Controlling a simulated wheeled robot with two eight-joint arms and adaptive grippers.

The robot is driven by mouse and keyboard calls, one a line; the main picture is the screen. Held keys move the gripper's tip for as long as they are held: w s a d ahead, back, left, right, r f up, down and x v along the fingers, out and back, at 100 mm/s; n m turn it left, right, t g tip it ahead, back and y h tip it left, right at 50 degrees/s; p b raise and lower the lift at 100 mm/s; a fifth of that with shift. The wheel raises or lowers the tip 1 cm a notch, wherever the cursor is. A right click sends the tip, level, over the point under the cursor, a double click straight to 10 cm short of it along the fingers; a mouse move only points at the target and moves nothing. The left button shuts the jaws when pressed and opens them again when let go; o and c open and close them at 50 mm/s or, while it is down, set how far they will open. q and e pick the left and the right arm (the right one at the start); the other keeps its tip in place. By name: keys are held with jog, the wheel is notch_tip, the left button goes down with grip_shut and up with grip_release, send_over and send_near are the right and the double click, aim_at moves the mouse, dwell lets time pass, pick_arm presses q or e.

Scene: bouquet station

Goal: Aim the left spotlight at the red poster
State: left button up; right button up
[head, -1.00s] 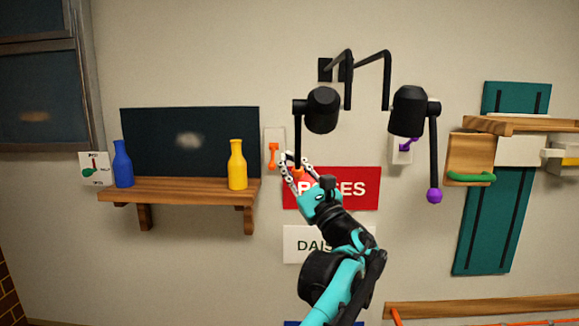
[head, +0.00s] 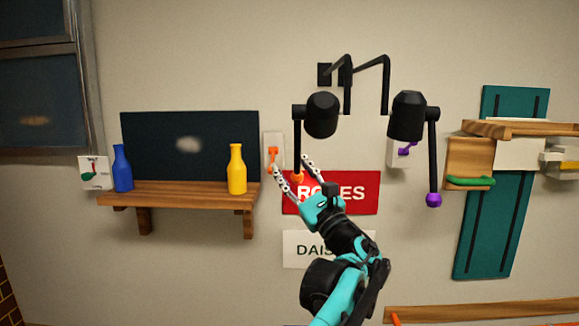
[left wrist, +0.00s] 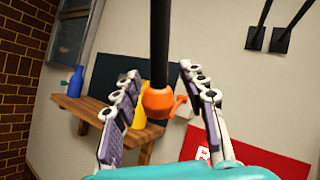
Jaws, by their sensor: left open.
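The left spotlight (head: 322,115) is a black lamp on a wall bracket. A thin black rod hangs from its left side and ends in an orange knob (head: 298,178). The red poster (head: 358,192) reads ROSES and hangs on the wall below; my gripper and arm cover part of it. My left gripper (head: 292,165) is open, with its fingers spread on both sides of the orange knob. In the left wrist view the orange knob (left wrist: 158,102) sits between the two fingers, apart from both. My right gripper is not in view.
A second spotlight (head: 409,115) with a purple knob (head: 433,200) hangs to the right. An orange wall switch (head: 273,156) is close behind my left fingers. A wooden shelf (head: 180,193) holds a blue bottle (head: 122,167) and a yellow bottle (head: 237,169). A white DAISIES-like poster (head: 300,249) hangs below the red one.

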pick_arm(q)
jog(key=v, duration=1.1)
jog(key=shift+s, duration=0.2)
jog(key=s+a+f+n+g+h+b, duration=0.25)
jog(key=a+f+b, duration=0.25)
jog(key=a+f, duration=0.5)
jog(key=s+a+f+n+g+h+b, duration=0.15)
jog(key=a+f+n+g+b, duration=0.35)
jog(key=f, duration=1)
jog(key=s+a+f+n+g+h+b, duration=0.1)
jog(key=s+a+f+n+g+b, duration=0.1)
jog(key=a+f+b, duration=0.65)
jog(key=s+f+n+g+h+b, duration=0.1)
jog(key=s+f+n+h+b, duration=0.2)
jog(key=f, duration=1)
jog(key=s+d+f+n+h+b, duration=0.1)
jog(key=s+f+n+h+b, duration=0.2)
jog(key=f, duration=1.1)
jog(key=s+f+n+g+h+b, duration=0.1)
jog(key=s+f+n+h+b, duration=0.2)
jog(key=s+f+n+b, duration=0.4)
jog(key=s+f+b, duration=0.1)
jog(key=s+f, duration=0.3)
jog(key=f, duration=0.3)
jog(key=shift+s+d+f+g, duration=0.25)
jog(key=shift+d+g, duration=0.1)
jog(key=shift+d, duration=0.05)
